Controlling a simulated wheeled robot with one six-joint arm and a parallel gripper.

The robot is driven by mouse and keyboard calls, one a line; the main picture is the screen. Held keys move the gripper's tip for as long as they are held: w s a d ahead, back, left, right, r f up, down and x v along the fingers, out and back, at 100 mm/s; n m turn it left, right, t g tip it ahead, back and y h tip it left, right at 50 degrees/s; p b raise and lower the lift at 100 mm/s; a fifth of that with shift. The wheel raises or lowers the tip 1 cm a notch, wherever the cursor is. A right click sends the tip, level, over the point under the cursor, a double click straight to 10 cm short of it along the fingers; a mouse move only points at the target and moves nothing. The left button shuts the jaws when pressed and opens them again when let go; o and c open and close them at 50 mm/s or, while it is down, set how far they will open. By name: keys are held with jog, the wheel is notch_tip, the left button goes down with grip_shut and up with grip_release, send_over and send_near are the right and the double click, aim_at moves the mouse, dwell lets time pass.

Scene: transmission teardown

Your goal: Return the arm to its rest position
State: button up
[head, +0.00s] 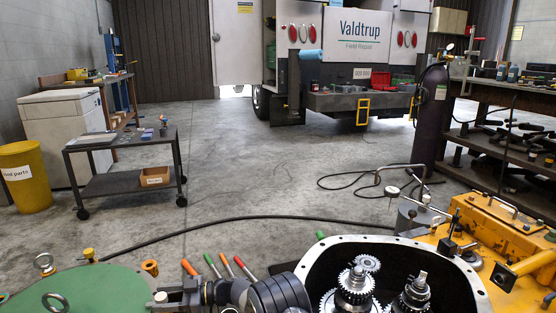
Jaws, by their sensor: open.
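My gripper (172,296) shows at the bottom edge, left of centre, pointing left. Its dark wrist and arm links lie to its right. Its jaws are open and I see nothing held between them. It is over the right edge of a round green surface (105,290) and left of the open transmission housing (330,252). The housing has a pale bolted rim and holds gear stacks (354,285) on upright shafts. The bottom of the frame cuts off the housing and part of my arm.
An orange machine (495,235) stands right of the housing. A cart (122,184), a yellow bin (25,178), a gas cylinder (431,115) and a truck stand beyond. A hose crosses the otherwise open floor.

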aim_at(155, 302)
jog(key=a, duration=0.3)
jog(key=shift+s+b, duration=0.3)
jog(key=shift+b, duration=0.05)
jog(key=m+t, duration=0.1)
jog(key=t, duration=0.1)
jog(key=m+t, duration=0.1)
jog(key=shift+w+d+t, duration=0.1)
jog(key=shift+w+t, duration=0.1)
jog(key=shift+t, duration=0.2)
jog(key=shift+w+m+t+h+b, duration=0.2)
jog(key=shift+m+t+h+b, duration=0.3)
jog(key=shift+m+t, duration=1.25)
jog(key=shift+w+m+t+h+b, duration=0.2)
jog(key=shift+m+t+h+b, duration=0.3)
jog(key=shift+m+t, duration=1.2)
jog(key=shift+w+d+r+m+t+h+p, duration=0.1)
jog(key=shift+m+t+h+p, duration=0.25)
jog(key=shift+t+h, duration=0.55)
jog(key=shift+w+d+m+t+h+p, duration=0.15)
jog(key=shift+m+t+h, duration=0.25)
jog(key=shift+t, duration=0.85)
jog(key=shift+d+m+t+h+p, duration=0.15)
jog(key=shift+m+t+h+p, duration=1.4)
jog(key=shift+h, duration=0.25)
jog(key=shift+p+v, duration=0.55)
jog(key=shift+v, duration=1.6)
